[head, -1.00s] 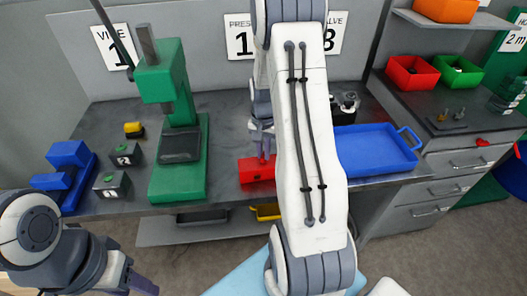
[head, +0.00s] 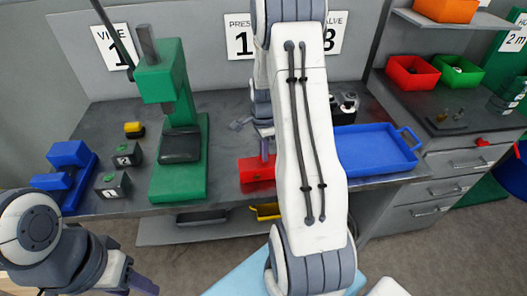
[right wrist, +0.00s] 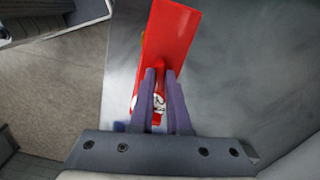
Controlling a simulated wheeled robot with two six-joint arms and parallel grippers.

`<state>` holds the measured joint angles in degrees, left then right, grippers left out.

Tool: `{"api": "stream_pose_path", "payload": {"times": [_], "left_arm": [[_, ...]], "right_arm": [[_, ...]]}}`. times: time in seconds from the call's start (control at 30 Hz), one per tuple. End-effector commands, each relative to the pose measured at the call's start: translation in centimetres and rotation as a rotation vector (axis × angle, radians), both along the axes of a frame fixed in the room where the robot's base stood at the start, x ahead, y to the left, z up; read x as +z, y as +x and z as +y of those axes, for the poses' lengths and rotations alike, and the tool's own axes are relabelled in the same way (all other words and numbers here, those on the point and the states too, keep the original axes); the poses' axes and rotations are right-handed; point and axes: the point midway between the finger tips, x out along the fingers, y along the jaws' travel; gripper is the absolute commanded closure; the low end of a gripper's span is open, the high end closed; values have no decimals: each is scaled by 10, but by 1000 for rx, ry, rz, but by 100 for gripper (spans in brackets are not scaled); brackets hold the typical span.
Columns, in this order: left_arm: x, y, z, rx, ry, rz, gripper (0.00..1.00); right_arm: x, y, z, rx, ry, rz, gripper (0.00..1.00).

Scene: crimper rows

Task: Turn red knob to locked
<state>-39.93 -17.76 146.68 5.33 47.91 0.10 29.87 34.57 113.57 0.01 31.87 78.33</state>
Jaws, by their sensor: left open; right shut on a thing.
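A red box (head: 256,174) sits at the front edge of the grey workbench. My right gripper (head: 264,152) points down over it, largely hidden behind my right arm in the head view. In the right wrist view the same red box (right wrist: 172,40) lies past the two purple fingers. My right gripper (right wrist: 161,100) is shut on a narrow red part between its fingers, the red knob (right wrist: 157,119). A white patch with dark marks shows by the fingertips, too small to read. My left gripper (head: 142,284) is open and empty at the lower left, away from the bench.
A green press (head: 180,185) and a blue vise (head: 70,155) stand on the left. Two small numbered blocks (head: 113,183) lie between them. A blue tray (head: 375,150) lies to the right. Red bin (head: 412,73) and green bin (head: 458,72) stand at the back right.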

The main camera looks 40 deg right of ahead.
Motion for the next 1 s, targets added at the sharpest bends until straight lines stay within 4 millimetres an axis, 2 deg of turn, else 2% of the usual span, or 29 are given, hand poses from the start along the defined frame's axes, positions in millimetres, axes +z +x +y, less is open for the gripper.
{"api": "stream_pose_path", "payload": {"times": [0.4, 0.93, 0.97, 1.0], "left_arm": [[1, 0, 0, 0, 0, 0, 50], [1, 0, 0, 0, 0, 0, 50], [1, 0, 0, 0, 0, 0, 50], [1, 0, 0, 0, 0, 0, 50]], "right_arm": [[1, 1, -1, -177, -1, -3, 100], [1, 1, 0, -197, -1, -3, 100], [1, 1, 0, -197, -1, -3, 78], [1, 1, 0, -197, -1, -3, 62]]}}
